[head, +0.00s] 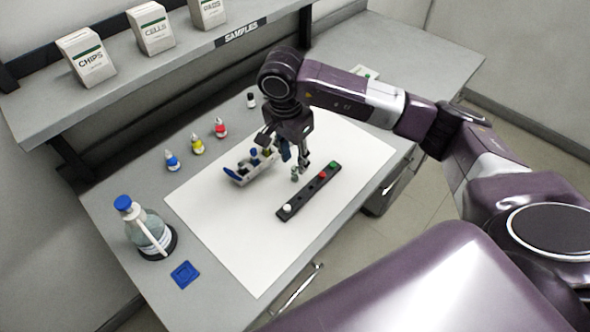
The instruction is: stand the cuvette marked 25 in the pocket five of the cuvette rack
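A long dark rack (304,197) lies on the white mat and looks like the cuvette rack. White, red and green caps show along it, with dark bare stretches between them. My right gripper (296,165) points down just behind the rack's middle. A small grey-green piece (295,174) shows at its fingertips; I cannot tell whether it is a cuvette or is gripped. A pale holder (239,178) with blue and yellow pieces is left of the gripper, partly hidden by it. The marking 25 is not legible anywhere. My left gripper is out of view.
Blue, yellow and red capped dropper bottles (197,145) and a dark-capped vial (251,101) stand behind the white mat (235,240). A wash bottle (147,230) and a blue square (185,275) are at left. Boxes (151,29) sit on the shelf. The mat's front left is clear.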

